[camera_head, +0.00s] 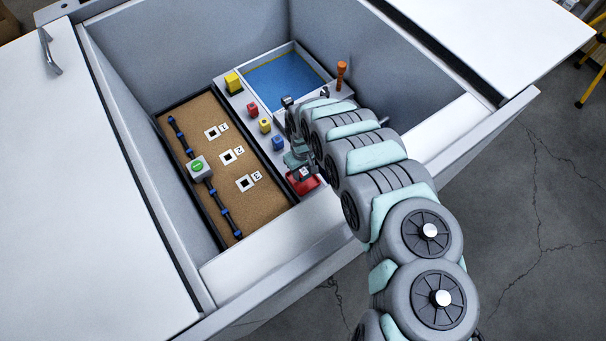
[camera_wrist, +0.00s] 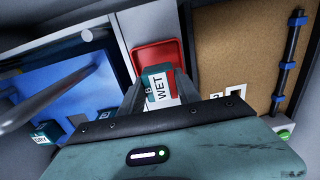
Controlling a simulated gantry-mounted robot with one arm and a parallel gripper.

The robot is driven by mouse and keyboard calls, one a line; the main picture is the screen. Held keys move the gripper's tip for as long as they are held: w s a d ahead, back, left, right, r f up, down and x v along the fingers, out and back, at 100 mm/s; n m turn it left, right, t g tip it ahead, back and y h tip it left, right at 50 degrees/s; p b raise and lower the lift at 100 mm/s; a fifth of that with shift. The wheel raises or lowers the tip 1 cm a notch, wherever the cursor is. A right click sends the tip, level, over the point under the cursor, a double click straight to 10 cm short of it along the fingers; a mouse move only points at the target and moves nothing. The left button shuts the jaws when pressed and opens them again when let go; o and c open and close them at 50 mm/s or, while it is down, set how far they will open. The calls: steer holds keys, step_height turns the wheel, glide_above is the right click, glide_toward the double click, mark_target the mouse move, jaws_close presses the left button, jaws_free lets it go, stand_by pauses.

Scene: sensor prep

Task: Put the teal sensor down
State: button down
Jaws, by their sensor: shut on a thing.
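The teal sensor (camera_wrist: 151,74) shows in the wrist view between my fingers, with a white label reading "WET". My gripper (camera_wrist: 159,88) is shut on it. The sensor is over the red tray (camera_wrist: 148,54), overlapping part of it in this view; I cannot tell whether it touches the tray floor. In the head view my gripper (camera_head: 302,174) reaches down at the red tray (camera_head: 308,186), and the arm and fingers hide most of the sensor.
The cork board (camera_head: 216,160) with numbered squares and a green-button box (camera_head: 199,168) lies left. Red (camera_head: 252,110), yellow (camera_head: 265,126) and blue (camera_head: 278,142) blocks stand beside it. A blue-floored tray (camera_head: 283,80) and orange peg (camera_head: 341,72) are behind. Bin walls enclose everything.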

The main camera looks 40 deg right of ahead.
mark_target(303, 175)
steer(key=shift+f+b, duration=0.75)
steer(key=shift+f, duration=1.15)
steer(key=shift+w, duration=0.1)
steer(key=shift+f, duration=0.25)
steer(key=c, duration=1.1)
jaws_free()
steer(key=shift+r, duration=0.1)
steer(key=shift+r, duration=0.1)
step_height(303, 175, up, 12)
steer(key=p, duration=0.5)
steer(key=shift+r+p, duration=0.1)
steer(key=shift+p, duration=0.25)
